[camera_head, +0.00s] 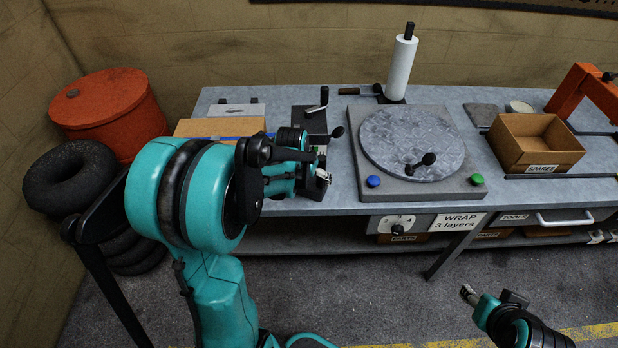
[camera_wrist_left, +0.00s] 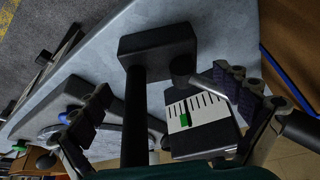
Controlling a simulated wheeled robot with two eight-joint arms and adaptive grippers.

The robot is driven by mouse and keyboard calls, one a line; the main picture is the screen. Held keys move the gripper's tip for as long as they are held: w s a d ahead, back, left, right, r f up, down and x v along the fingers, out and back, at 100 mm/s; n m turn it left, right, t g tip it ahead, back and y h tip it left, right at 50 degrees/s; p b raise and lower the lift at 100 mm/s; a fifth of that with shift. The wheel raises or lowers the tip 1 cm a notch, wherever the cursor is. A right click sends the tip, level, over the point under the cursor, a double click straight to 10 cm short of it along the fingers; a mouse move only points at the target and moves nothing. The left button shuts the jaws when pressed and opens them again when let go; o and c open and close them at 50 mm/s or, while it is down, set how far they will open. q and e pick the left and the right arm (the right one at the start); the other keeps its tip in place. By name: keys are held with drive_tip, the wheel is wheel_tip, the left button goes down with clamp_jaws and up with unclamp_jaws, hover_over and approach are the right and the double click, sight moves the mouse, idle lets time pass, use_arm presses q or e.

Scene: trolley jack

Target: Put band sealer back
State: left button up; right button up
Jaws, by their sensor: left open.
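A black device with a crank-like lever (camera_head: 313,118) stands on the bench left of the turntable; it may be the band sealer, but my left arm hides part of it. In the left wrist view a black T-shaped bar (camera_wrist_left: 134,100) and a black block with a white scale and green mark (camera_wrist_left: 197,112) lie between my fingers. My left gripper (camera_head: 308,163) is open over the bench's front edge; its spread fingers (camera_wrist_left: 165,112) show on both sides of these parts, with contact unclear. My right gripper (camera_head: 470,294) is low in front of the bench, too small to read.
The grey turntable (camera_head: 415,140) fills the bench middle, with a blue button (camera_head: 373,181) and green button (camera_head: 477,179). A white roll (camera_head: 401,65) stands behind. A SPARES box (camera_head: 540,155) and orange frame (camera_head: 570,95) are right. A cardboard piece (camera_head: 205,127) lies left.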

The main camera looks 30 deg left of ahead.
use_arm(q)
drive_tip(key=p+v, duration=0.2)
drive_tip(key=v, duration=0.6)
drive_tip(key=s+d+r+m+t, duration=0.1)
drive_tip(key=s+d+r, duration=0.2)
drive_tip(key=s+d, duration=0.4)
drive_tip(key=s+d+r+t, duration=0.1)
drive_tip(key=s+d+r, duration=0.1)
drive_tip(key=s+d, duration=0.4)
drive_tip(key=shift+s+d+r+m+t+h, duration=0.3)
drive_tip(key=shift+s+d+r+m+t, duration=0.1)
drive_tip(key=shift+d, duration=0.5)
